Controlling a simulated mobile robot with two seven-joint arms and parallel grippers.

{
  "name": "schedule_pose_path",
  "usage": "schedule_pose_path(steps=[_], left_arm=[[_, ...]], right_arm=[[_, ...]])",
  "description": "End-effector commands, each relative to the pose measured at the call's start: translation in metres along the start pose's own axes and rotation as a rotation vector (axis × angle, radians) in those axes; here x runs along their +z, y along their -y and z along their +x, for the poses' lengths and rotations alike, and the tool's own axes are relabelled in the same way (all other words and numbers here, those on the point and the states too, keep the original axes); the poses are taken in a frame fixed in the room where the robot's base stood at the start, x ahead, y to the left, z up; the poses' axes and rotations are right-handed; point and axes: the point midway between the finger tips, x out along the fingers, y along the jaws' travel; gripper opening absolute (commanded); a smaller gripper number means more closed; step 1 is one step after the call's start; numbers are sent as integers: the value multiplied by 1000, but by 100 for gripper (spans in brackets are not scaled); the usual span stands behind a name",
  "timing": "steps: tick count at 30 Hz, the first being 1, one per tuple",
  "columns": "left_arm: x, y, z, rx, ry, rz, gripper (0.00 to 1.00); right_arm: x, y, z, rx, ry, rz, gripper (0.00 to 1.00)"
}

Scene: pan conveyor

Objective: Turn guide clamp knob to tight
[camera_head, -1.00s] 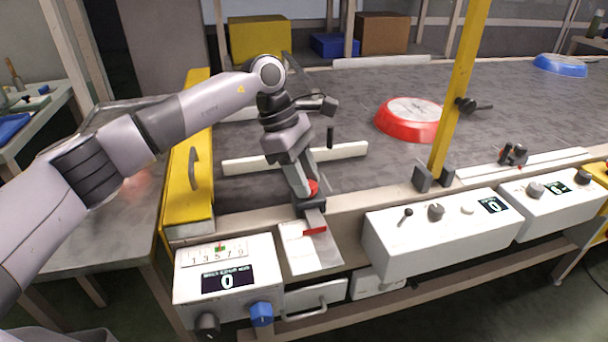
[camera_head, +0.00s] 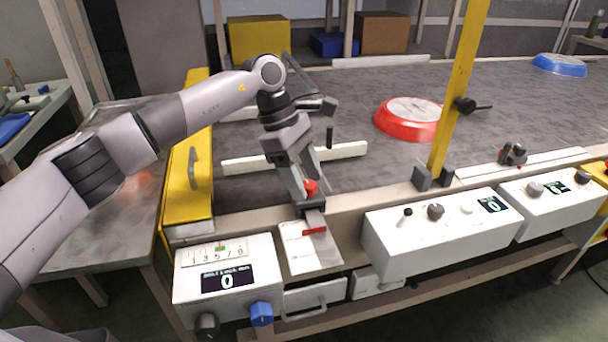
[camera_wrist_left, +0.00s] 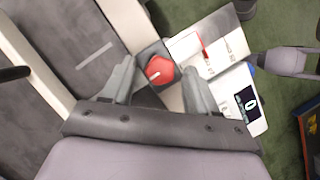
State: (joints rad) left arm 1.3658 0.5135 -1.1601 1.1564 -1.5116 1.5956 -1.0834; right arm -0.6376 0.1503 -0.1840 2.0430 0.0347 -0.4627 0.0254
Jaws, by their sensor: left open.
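The red clamp knob (camera_head: 311,187) sits on a dark block at the conveyor's near edge. In the left wrist view the knob (camera_wrist_left: 159,70) shows a white line across its top. My left gripper (camera_head: 304,182) is open above the block, with one finger on each side of the knob. In the wrist view the left gripper (camera_wrist_left: 158,68) has visible gaps between both fingers and the knob. A white plate (camera_head: 311,255) with a red strip (camera_head: 314,231) lies in front of the block; its fine print is unreadable.
A white box (camera_head: 228,255) with a display reading 0 and a blue knob (camera_head: 261,313) stands left of the plate. Another control box (camera_head: 440,235) and a yellow post (camera_head: 455,100) stand to the right. A white guide rail (camera_head: 340,152) and red pan (camera_head: 408,120) are on the belt.

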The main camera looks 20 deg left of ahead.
Motion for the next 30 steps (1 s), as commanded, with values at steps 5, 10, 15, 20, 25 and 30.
schedule_pose_path(steps=[5, 10, 15, 20, 25, 30], left_arm=[[0, -1, -20, 4, 0, -1, 59], [0, -1, -49, 4, 0, -1, 59], [0, 0, -68, 2, 0, 0, 59], [0, 0, -72, 2, 1, 0, 59], [0, 0, -72, 1, 1, 0, 59], [0, 0, -71, 1, 0, 0, 59]], right_arm=[[0, 0, 0, 0, 1, -3, 43], [-1, -1, -1, 0, 1, -4, 43], [-2, -1, -2, 0, 0, -4, 43], [-2, -1, -2, 0, 0, -4, 43], [-2, -1, -2, 0, 0, -4, 43], [-3, -1, -2, 0, -1, -4, 43]])
